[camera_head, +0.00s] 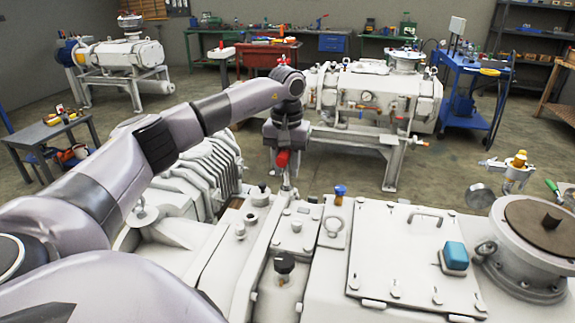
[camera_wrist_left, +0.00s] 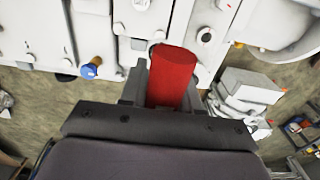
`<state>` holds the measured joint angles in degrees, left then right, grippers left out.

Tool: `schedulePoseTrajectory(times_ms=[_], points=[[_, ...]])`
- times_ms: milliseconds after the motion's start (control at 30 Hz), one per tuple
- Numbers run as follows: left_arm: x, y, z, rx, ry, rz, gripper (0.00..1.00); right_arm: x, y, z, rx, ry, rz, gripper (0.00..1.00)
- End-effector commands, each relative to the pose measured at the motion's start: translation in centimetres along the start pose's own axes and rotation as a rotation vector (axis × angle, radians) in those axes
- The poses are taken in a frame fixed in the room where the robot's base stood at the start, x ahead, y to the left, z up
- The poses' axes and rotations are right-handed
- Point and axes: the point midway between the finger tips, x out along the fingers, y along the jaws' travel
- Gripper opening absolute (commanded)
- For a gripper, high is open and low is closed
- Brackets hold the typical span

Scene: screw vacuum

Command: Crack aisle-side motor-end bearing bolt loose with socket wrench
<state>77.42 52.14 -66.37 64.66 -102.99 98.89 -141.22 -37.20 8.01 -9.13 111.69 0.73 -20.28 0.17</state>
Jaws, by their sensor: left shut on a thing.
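My left gripper (camera_head: 283,150) is shut on a red-handled tool, taken as the socket wrench (camera_head: 283,159), above the far edge of the white vacuum machine (camera_head: 320,262). A thin metal shaft runs down from the red grip toward bolts at that edge. I cannot tell whether its end touches a bolt. In the left wrist view the red handle (camera_wrist_left: 172,78) stands between the dark fingers and hides what lies below it. Several bolt heads (camera_head: 296,226) sit on the white bearing-end housing. My right gripper is not in view.
A blue-capped fitting (camera_head: 340,194), a black knob (camera_head: 284,263) and a cover with a handle (camera_head: 400,255) stand up from the machine. A ribbed motor (camera_head: 205,175) lies at left. A second machine (camera_head: 375,95) stands behind, with open floor around it.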

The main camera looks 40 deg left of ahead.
Motion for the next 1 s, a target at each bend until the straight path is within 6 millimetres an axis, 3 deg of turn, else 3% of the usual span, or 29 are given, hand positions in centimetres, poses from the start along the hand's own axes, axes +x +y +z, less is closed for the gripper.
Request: schedulePoseTrajectory(times_ms=[1000], points=[[5.6,0.0,0.0,0.001,0.0,0.0,0.0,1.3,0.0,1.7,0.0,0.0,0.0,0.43]])
